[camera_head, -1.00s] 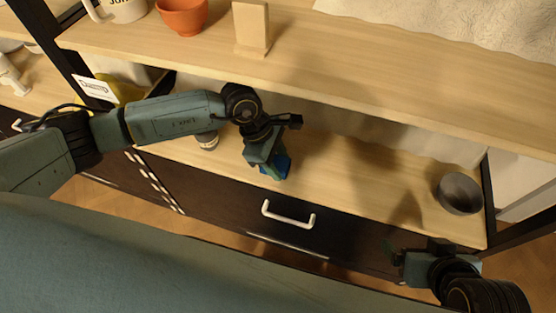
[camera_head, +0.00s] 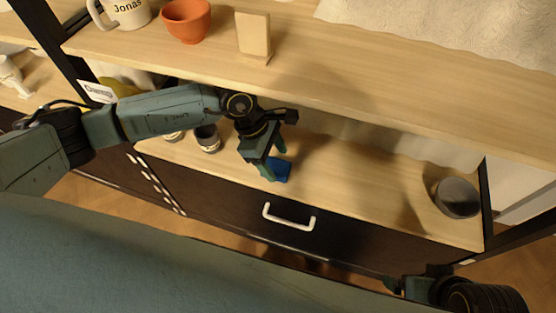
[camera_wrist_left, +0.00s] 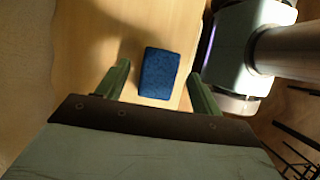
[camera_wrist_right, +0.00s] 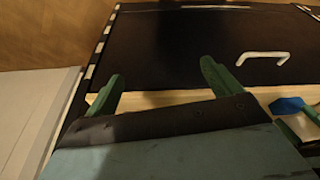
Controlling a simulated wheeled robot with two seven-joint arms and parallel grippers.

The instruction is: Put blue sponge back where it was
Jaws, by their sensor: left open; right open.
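The blue sponge (camera_head: 281,169) lies on the lower wooden shelf, near its front edge and above the white drawer handle. My left gripper (camera_head: 276,164) is open right at the sponge in the head view. In the left wrist view the sponge (camera_wrist_left: 159,73) lies flat on the wood, just beyond and between the spread fingers (camera_wrist_left: 158,85), with gaps on both sides. My right gripper (camera_wrist_right: 160,82) is open and empty, low in front of the dark drawer front. The right wrist view also shows a blue patch (camera_wrist_right: 287,105), likely the sponge, at its right edge.
On the lower shelf (camera_head: 350,190), a dark grey bowl (camera_head: 457,197) stands at the right end and small jars (camera_head: 207,138) stand left of my left gripper. The upper shelf holds a mug (camera_head: 124,12), an orange bowl (camera_head: 186,20) and a wooden block (camera_head: 253,35). Shelf between sponge and grey bowl is clear.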

